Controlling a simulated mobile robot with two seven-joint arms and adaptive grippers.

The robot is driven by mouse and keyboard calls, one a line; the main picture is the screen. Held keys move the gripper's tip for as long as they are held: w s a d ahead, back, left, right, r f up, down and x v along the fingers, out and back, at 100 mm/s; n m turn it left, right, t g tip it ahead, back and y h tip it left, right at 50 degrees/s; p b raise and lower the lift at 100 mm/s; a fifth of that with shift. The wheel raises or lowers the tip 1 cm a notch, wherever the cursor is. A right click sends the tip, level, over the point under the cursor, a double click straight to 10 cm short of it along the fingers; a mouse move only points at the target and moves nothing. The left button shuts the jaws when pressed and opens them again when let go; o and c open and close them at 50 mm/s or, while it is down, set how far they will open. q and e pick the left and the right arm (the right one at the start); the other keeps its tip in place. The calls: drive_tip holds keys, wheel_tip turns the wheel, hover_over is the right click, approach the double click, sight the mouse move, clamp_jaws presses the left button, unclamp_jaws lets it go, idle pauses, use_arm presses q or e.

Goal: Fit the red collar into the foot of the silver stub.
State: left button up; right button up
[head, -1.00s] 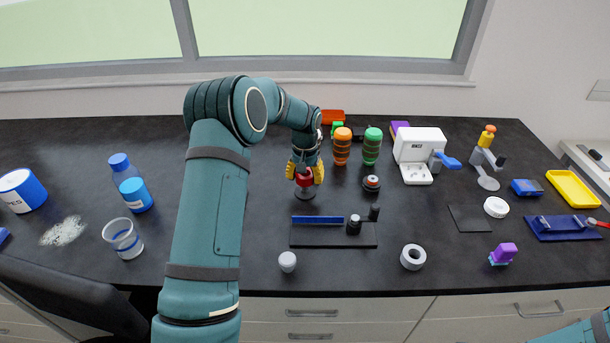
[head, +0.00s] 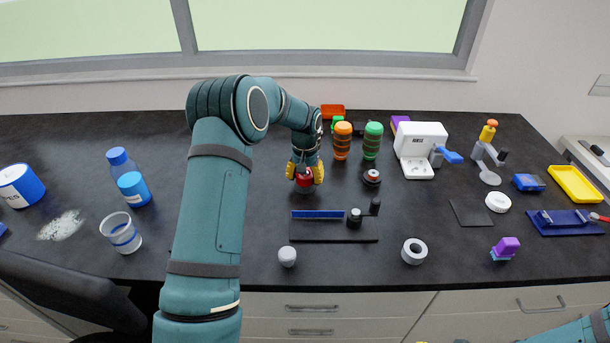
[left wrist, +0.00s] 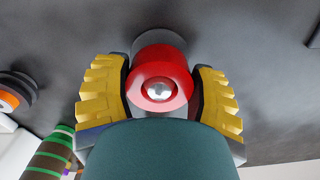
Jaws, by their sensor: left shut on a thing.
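My left gripper (head: 305,179) is shut on the red collar (head: 304,180), near the middle of the counter. In the left wrist view the red collar (left wrist: 160,80) sits between the yellow finger pads, with a small shiny silver tip (left wrist: 158,91) in its central hole. A grey disc (left wrist: 160,42), which looks like the foot of the silver stub, shows just beyond the collar. How far the collar sits in it is hidden. Bits of yellow at the bottom edge of the head view look like my right gripper (head: 440,342), mostly out of frame.
A black board (head: 333,231) with a blue strip lies in front of the gripper. A grey cap (head: 287,256) and white ring (head: 413,251) are nearer the front edge.

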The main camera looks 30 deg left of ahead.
use_arm(q)
drive_tip(key=shift+f+b, duration=0.6)
drive_tip(key=shift+f, duration=0.5)
drive_tip(key=o, duration=1.3)
drive_tip(key=shift+o, duration=0.2)
drive_tip(key=shift+r, duration=0.15)
wheel_tip(320, 180, up, 12)
drive_tip(key=shift+f, duration=0.1)
